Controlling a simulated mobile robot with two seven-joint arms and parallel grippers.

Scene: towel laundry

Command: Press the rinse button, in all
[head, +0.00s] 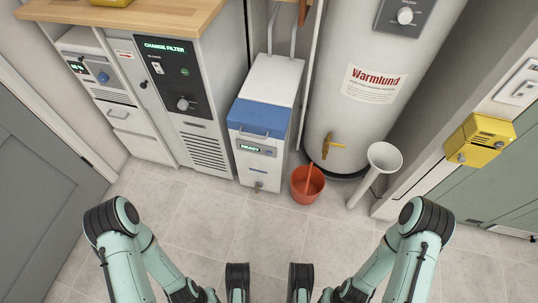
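No button labelled rinse can be read. A tall grey unit has a black panel (174,78) with a green "CHANGE FILTER" display, small switches and a round knob (184,104). To its right, a white floor unit with a blue lid (257,117) has a small panel (256,148) reading "READY". At the far left, a white unit has a display (77,67) and a small blue-grey control (103,77). My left gripper (237,283) and my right gripper (300,283) are low at the bottom edge, apart from all units. Their finger gaps cannot be made out.
A white "Warmlund" tank (372,83) with a brass tap (332,146) stands behind a red bucket (307,184). A white funnel-topped pipe (384,158) stands to its right. A yellow box (478,140) is on the right wall. The tiled floor (200,220) ahead is clear.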

